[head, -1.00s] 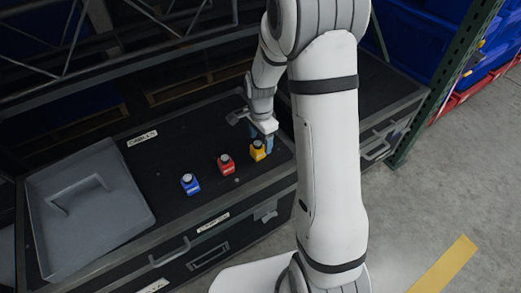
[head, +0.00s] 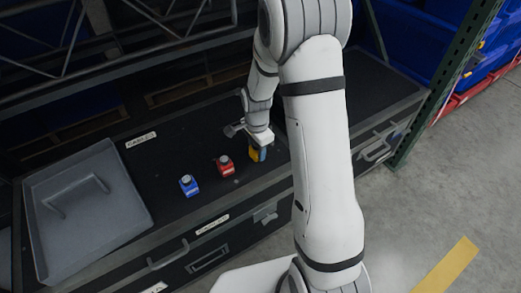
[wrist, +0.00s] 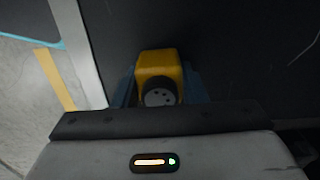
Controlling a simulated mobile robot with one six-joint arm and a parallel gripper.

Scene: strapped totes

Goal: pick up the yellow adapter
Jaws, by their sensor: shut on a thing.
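The yellow adapter (head: 253,154) is at the right end of a row of small adapters on the black case top. In the wrist view the yellow adapter (wrist: 160,68) shows its yellow body and a dark round socket face with small holes. My gripper (head: 258,152) is over it from above and shut on it, with blue fingers on either side, also seen in the wrist view (wrist: 160,88). The adapter's lower part is hidden, and I cannot tell whether it touches the case. A red adapter (head: 225,166) and a blue adapter (head: 189,185) stand to its left.
A grey tray (head: 136,208) with a handle-like bar lies on the left of the black case (head: 160,160). A green rack post (head: 428,90) stands at the right. Bare case top lies behind the adapters.

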